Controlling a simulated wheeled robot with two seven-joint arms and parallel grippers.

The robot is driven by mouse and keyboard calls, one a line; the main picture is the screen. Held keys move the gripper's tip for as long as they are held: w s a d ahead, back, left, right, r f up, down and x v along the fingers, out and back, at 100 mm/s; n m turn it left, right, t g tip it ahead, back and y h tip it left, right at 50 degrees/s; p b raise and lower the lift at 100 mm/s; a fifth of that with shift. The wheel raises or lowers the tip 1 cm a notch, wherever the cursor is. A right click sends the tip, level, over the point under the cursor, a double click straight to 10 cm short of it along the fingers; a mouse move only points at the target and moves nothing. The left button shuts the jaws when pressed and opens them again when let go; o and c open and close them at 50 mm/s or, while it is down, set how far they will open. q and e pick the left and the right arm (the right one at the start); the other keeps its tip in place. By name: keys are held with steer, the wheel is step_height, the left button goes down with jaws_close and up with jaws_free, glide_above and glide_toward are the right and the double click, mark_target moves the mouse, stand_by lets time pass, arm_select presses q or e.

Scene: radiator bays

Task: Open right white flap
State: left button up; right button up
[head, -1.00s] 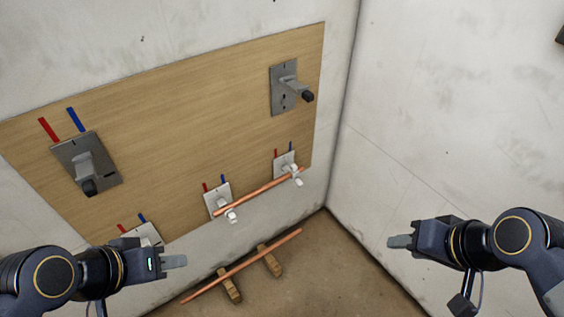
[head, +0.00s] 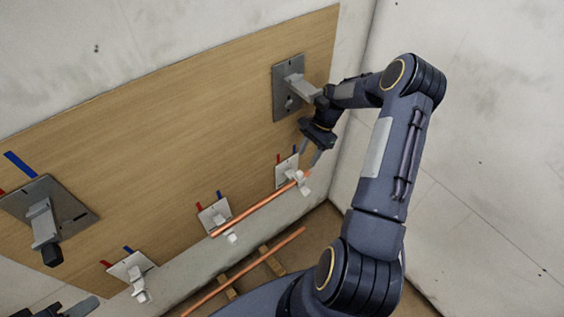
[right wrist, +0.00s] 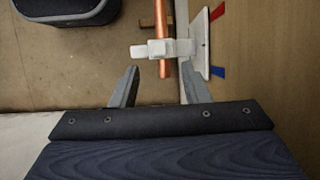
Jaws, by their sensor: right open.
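The right white flap (head: 304,188) is on a small white wall bracket (head: 285,170) at the right end of the copper pipe (head: 262,203). In the right wrist view the flap (right wrist: 148,50) lies across the pipe (right wrist: 161,25); I cannot tell its exact angle. My right gripper (head: 310,153) is open and close above this bracket. In the right wrist view its two fingers (right wrist: 159,82) are spread, with the flap just ahead and the pipe end between them; no grip shows. My left gripper (head: 80,306) is partly cut off at the lower left, its jaw state unclear.
More white brackets (head: 213,216) sit along the board's lower edge. Large grey plates with lever handles are at upper right (head: 288,88) and left (head: 50,208). Another copper pipe (head: 250,268) rests on wooden blocks on the floor. The side wall (head: 470,190) stands close on the right.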

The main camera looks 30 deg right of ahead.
mark_target(301, 172)
steer(key=x, duration=0.7)
steer(key=shift+s+a+f+p, duration=0.1)
steer(key=shift+a+f+p, duration=0.05)
steer(key=shift+f+p, duration=0.15)
steer(key=shift+c, duration=0.4)
jaws_close()
